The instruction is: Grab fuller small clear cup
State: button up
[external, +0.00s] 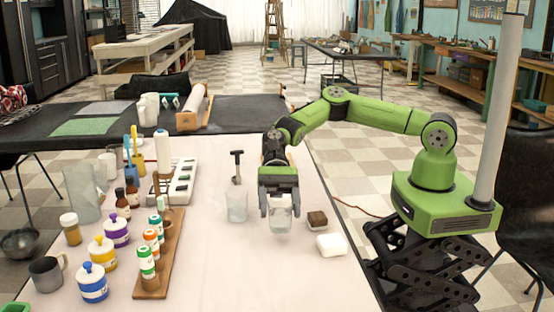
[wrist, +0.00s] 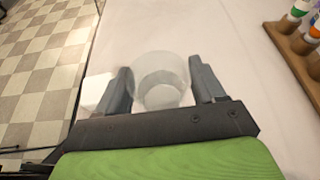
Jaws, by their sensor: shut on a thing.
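My gripper (external: 280,210) is shut on a small clear cup (external: 281,220), with one finger on each side of it. In the wrist view the cup (wrist: 162,80) sits upright between the two fingers (wrist: 162,88). It looks partly filled with something pale or clear, but the level is hard to read. I cannot tell whether its base touches the table.
A brown block (external: 317,220) and a white block (external: 332,245) lie right of the held cup. A wooden rack of small bottles (external: 158,255), several jars and a clear pitcher (external: 82,192) stand at left. The white table (external: 225,270) is clear in front.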

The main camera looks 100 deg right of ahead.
notch_tip(320, 180, up, 7)
jog(key=p, duration=0.2)
jog(key=shift+f, duration=0.2)
